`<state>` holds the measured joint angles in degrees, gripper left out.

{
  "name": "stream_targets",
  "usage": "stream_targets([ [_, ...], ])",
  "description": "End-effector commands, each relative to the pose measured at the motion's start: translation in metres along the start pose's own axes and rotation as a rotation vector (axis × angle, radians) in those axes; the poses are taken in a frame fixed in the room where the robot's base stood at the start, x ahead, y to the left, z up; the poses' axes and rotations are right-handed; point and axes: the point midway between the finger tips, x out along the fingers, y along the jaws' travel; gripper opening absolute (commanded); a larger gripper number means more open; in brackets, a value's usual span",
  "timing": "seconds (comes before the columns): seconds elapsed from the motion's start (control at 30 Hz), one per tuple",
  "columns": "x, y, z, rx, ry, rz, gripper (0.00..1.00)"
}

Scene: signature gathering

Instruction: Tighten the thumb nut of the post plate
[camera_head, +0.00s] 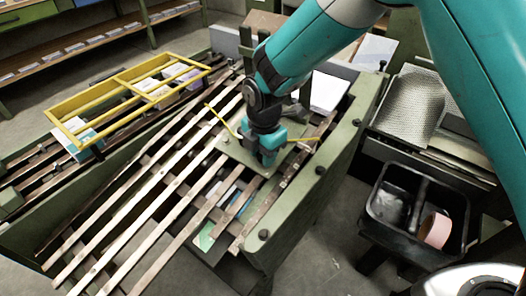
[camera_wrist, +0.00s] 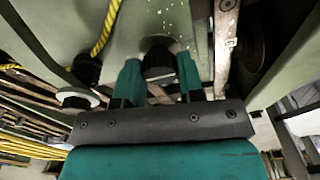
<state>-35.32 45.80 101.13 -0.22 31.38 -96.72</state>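The post plate (camera_head: 230,146) is a pale green plate lying across the slatted wooden rack. My gripper (camera_head: 268,158) points down at the plate near its right end and hides what is under it in the head view. In the wrist view, a dark round thumb nut (camera_wrist: 158,62) sits between the two teal fingers of my gripper (camera_wrist: 160,78). A second dark knob (camera_wrist: 87,68) stands to the left, beside a pale washer-like disc (camera_wrist: 78,98).
A yellow cord (camera_wrist: 105,28) runs close to the gripper's left. A yellow frame (camera_head: 128,95) lies over the rack's far left. A green side beam (camera_head: 325,165) with black knobs borders the rack. A black bin (camera_head: 412,240) holding a pink roll (camera_head: 435,229) stands right.

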Motion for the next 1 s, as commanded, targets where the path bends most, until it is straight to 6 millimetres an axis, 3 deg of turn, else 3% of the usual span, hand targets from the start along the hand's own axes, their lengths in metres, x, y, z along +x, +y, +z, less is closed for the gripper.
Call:
stream_targets([
  [0.47, -0.001, 0.0001, 0.0, 0.081, 0.0, 0.015, 0.12],
  [1.0, -0.0014, -0.0003, -0.0001, 0.537, 0.0, 0.094, 0.12],
])
